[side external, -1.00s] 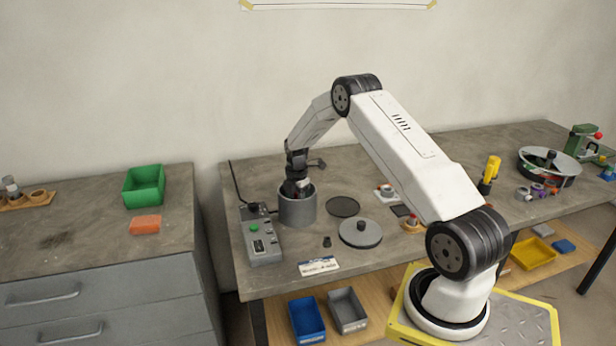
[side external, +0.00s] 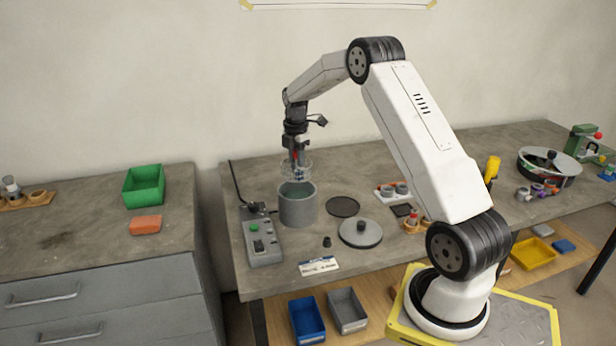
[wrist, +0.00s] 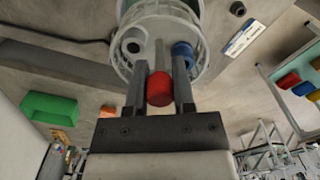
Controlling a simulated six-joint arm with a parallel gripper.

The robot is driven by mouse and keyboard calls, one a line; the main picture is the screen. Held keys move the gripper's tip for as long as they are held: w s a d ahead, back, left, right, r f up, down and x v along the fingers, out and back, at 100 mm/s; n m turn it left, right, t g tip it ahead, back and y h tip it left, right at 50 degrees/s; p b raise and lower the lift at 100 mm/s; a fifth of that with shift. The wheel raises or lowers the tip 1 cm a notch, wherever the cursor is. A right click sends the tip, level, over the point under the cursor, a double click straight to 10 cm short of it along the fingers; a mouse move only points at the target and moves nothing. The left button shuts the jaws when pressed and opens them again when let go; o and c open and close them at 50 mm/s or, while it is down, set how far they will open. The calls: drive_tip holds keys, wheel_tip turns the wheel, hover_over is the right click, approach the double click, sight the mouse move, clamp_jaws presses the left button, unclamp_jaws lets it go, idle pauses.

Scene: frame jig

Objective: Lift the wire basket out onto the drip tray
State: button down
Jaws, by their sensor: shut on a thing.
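The wire basket (side external: 297,170) hangs upright from my gripper (side external: 296,154), just above the open mouth of the grey pot (side external: 298,208). In the wrist view my gripper (wrist: 159,85) is shut on the basket's red grip (wrist: 160,90). The wire basket (wrist: 203,62) holds a grey ring-shaped part (wrist: 132,46) and a blue one (wrist: 182,52). A dark round disc, apparently the drip tray (side external: 343,206), lies flat and bare on the bench to the right of the pot.
A grey lid with a knob (side external: 360,233) lies in front of the dark disc. A control box (side external: 262,240) with a green button stands left of the pot. A small black knob (side external: 326,242) and a white label card (side external: 319,266) lie in front.

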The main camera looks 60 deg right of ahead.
drive_tip(key=shift+r, duration=1.85)
drive_tip(key=shift+r, duration=0.2)
wheel_tip(320, 180, up, 10)
idle(1.2)
drive_tip(key=s+d+f, duration=0.3)
drive_tip(key=f, duration=0.4)
drive_tip(key=s+d+f, duration=0.4)
drive_tip(key=f, duration=0.4)
drive_tip(key=s+d+f, duration=0.3)
drive_tip(key=d+f, duration=0.1)
drive_tip(key=f, duration=0.4)
drive_tip(key=shift+s, duration=0.4)
drive_tip(key=shift+d+f, duration=0.1)
drive_tip(key=shift+f, duration=0.2)
drive_tip(key=shift+f, duration=2.25)
